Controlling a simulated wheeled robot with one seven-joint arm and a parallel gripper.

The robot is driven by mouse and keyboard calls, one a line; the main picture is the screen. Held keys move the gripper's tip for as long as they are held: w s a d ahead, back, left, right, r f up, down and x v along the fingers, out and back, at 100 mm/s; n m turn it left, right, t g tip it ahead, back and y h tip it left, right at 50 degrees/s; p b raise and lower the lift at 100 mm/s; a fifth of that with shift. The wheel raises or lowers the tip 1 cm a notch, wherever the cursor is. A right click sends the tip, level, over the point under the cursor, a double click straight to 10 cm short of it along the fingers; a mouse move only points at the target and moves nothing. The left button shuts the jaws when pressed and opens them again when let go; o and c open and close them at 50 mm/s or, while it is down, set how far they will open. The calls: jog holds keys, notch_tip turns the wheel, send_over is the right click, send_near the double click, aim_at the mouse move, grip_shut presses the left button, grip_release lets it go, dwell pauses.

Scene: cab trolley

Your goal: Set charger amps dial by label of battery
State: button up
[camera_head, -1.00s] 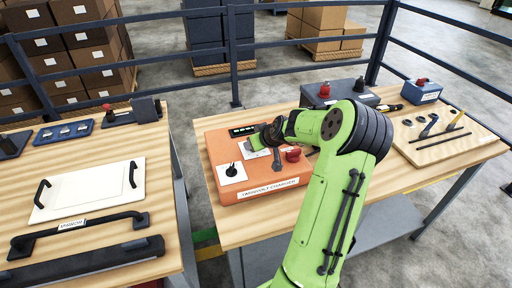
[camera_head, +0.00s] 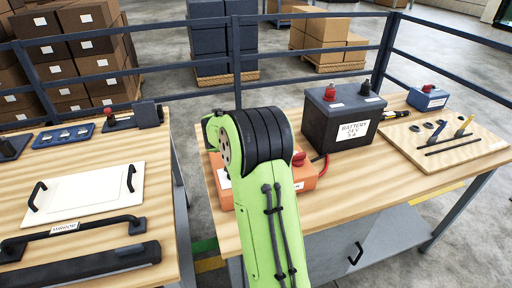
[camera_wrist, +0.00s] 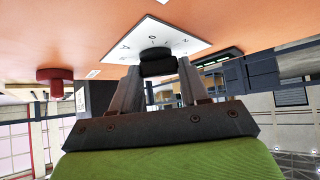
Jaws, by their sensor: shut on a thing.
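The orange charger (camera_head: 306,178) lies on the wooden table, mostly hidden behind my green arm in the head view. In the wrist view its orange face (camera_wrist: 250,28) fills the top. A white dial plate (camera_wrist: 125,45) with small marks carries a black knob (camera_wrist: 157,53). My gripper (camera_wrist: 157,69) is shut on this knob, one finger on each side. The marks are too small to read surely. The dark battery (camera_head: 345,120) stands behind the charger at right; its white label (camera_head: 353,130) reads BATTERY, with lines below looking like 12V and 5 A.
A red knob (camera_head: 299,158) on the charger stands beside my arm; it shows in the wrist view (camera_wrist: 55,78). A tool board (camera_head: 445,145) and blue box (camera_head: 428,98) lie at right. A second table (camera_head: 100,235) stands at left, across a gap. A railing runs behind.

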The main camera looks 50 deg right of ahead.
jog(key=m+g, duration=0.1)
jog(key=m+g+p, duration=0.1)
jog(key=shift+w+a+r+m+h, duration=0.1)
jog(key=shift+w+m+h, duration=0.2)
jog(key=shift+m, duration=0.1)
jog(key=m+g+p, duration=0.2)
jog(key=p, duration=0.1)
jog(key=shift+r+m, duration=0.1)
jog(key=shift+m, duration=0.3)
jog(key=m+g+p, duration=0.2)
jog(key=p, duration=0.3)
jog(key=shift+w+m, duration=0.1)
jog(key=shift+m, duration=0.3)
jog(key=m+g+y+p, duration=0.1)
jog(key=p, duration=0.1)
jog(key=shift+p, duration=0.4)
jog(key=shift+f+m+g, duration=0.25)
jog(key=shift+m+g, duration=0.05)
jog(key=o, duration=1.1)
jog(key=shift+w+d, duration=0.1)
jog(key=shift+d, duration=0.1)
jog(key=shift+c, duration=0.2)
jog(key=shift+r, duration=0.1)
